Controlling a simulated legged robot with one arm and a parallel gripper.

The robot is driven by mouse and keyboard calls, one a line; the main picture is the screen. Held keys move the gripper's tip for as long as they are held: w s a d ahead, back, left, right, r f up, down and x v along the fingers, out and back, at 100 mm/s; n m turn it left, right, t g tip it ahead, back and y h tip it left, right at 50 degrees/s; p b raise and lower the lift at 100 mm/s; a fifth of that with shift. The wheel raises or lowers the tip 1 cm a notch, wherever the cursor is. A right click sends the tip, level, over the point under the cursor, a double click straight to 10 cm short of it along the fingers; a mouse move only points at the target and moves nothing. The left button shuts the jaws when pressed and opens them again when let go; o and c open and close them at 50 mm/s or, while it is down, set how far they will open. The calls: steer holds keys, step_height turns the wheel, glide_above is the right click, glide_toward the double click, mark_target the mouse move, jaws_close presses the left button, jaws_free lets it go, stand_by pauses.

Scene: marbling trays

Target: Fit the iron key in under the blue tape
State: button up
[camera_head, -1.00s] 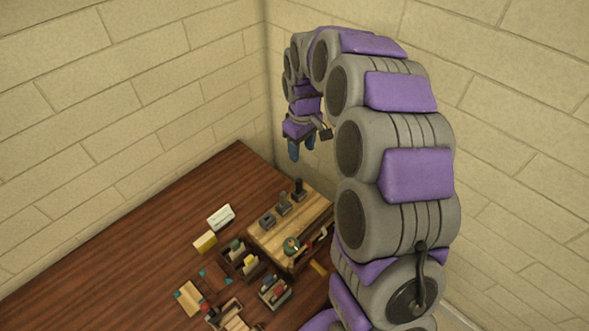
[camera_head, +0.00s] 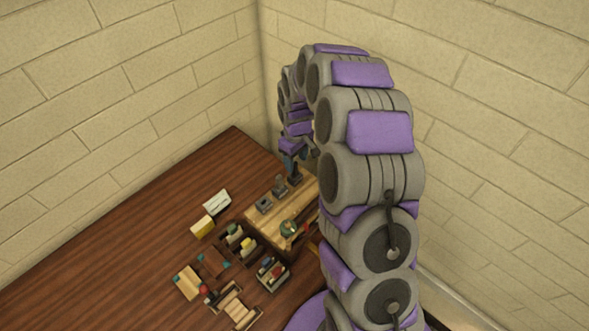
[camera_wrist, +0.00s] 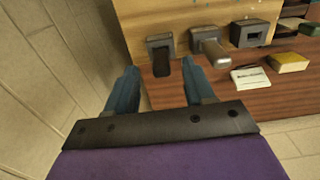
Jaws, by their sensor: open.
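My gripper (camera_wrist: 160,68) is open and empty in the wrist view, its two blue fingers apart. It hangs over the wooden bench's far end in the head view (camera_head: 290,162), partly hidden by my arm. Beyond the fingers, a grey block with a dark handle (camera_wrist: 161,66) shows between the tips, apart from them. To its right are a block with a pale grey cylinder (camera_wrist: 210,50) and a block with a square hole (camera_wrist: 248,33). I cannot tell which thing is the iron key. Small teal-blue patches (camera_head: 228,265) lie by a reddish-brown panel; I cannot tell whether they are the blue tape.
The wooden bench (camera_head: 255,222) carries the blocks and a round green thing (camera_head: 288,228). A white card (camera_head: 217,202), a yellow block (camera_head: 203,227) and several small boxes lie left of and below it. Walls stand close behind. The left floor is clear.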

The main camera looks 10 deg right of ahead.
mark_target(295, 172)
steer(key=f, duration=0.5)
steer(key=shift+w+a, duration=0.2)
steer(key=shift+r, duration=0.1)
jaws_close()
